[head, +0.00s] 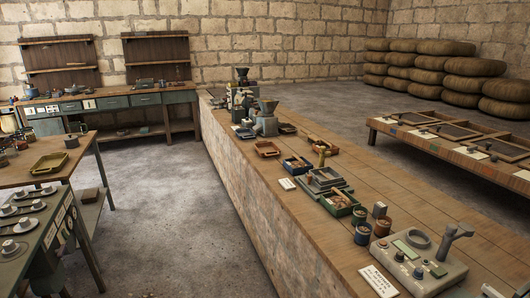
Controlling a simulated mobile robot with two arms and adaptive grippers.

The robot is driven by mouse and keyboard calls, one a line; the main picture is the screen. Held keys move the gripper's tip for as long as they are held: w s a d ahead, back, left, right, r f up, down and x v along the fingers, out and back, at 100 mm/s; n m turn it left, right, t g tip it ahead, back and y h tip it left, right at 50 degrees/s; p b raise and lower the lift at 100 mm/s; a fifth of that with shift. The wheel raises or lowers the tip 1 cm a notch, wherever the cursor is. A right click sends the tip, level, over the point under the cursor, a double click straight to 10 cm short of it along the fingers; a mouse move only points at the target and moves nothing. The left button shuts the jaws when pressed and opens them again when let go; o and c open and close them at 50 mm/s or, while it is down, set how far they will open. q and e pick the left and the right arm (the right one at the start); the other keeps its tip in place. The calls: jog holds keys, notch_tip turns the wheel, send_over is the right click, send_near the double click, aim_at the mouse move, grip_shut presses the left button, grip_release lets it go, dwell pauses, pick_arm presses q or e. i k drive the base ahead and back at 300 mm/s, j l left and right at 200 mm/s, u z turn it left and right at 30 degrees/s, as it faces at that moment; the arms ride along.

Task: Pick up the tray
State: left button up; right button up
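Several trays are in the head view, and I cannot tell which one the task means. A yellow tray (49,162) lies on the left table. An orange-brown tray (266,149) lies on the long counter and looks empty. A blue tray (297,167) with brown contents is nearer on the counter. A green tray (339,211) with brown contents sits nearer still, beside a grey frame-like piece (322,180). Neither of my grippers is in view.
The long wooden counter (400,199) also holds grinder-like machines (266,122), small jars (362,233) and a grey control box (418,265). Cups (8,246) stand at the lower left. Grey floor (170,215) is clear between the left table and counter. Sacks (445,70) are stacked at the back right.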

aim_at(264, 148)
jog(key=i+j, duration=0.1)
jog(key=i, duration=0.3)
jog(key=i+j+z, duration=0.1)
jog(key=i, duration=0.25)
jog(key=i+j+z, duration=0.1)
jog(key=i, duration=0.25)
jog(key=j, duration=0.1)
